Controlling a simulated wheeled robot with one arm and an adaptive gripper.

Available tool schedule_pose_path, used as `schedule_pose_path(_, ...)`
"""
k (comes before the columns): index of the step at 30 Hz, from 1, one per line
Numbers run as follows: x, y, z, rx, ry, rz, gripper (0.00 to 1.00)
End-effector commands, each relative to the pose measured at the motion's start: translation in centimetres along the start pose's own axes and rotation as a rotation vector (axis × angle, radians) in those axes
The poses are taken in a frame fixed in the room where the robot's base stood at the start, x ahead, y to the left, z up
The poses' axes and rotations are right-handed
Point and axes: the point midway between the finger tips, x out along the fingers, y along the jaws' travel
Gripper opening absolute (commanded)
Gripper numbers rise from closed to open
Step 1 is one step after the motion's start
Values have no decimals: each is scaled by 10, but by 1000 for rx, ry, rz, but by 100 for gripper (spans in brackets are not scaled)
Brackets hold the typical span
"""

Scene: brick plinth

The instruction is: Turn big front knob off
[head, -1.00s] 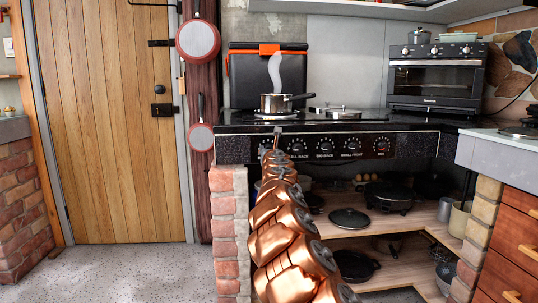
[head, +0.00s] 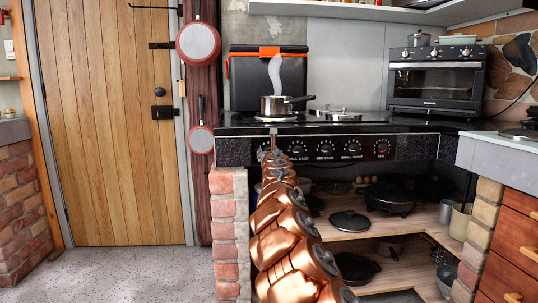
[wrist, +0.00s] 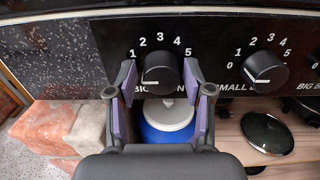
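The big front knob (wrist: 161,72) is a black dial on the stove's dark front panel. Numbers 1 to 5 show around it, and its label is partly hidden by my gripper. A white mark shows on its lower left; the spot left of it is covered by a finger. My gripper (wrist: 160,84) is open, with one purple-padded finger on each side of the knob and a narrow gap showing on both sides. In the head view my gripper (head: 266,152) is at the panel's left end and largely hides this knob.
The small back knob (wrist: 264,66) is to the right, with more knobs along the panel. A steaming pot (head: 277,105) stands on the left of the stovetop. Below, a brick pillar (head: 226,230) and a shelf with pans (head: 405,270) lie close to my arm.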

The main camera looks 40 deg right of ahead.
Motion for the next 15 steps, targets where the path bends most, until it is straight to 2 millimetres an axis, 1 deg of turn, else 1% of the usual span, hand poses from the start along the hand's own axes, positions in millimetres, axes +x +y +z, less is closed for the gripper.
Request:
schedule_pose_path(1, 0, 0, 0, 0, 0, 0, 60)
schedule_pose_path(3, 0, -1, 0, 0, 1, -1, 67)
schedule_pose_path(15, -1, -1, 0, 0, 1, -1, 67)
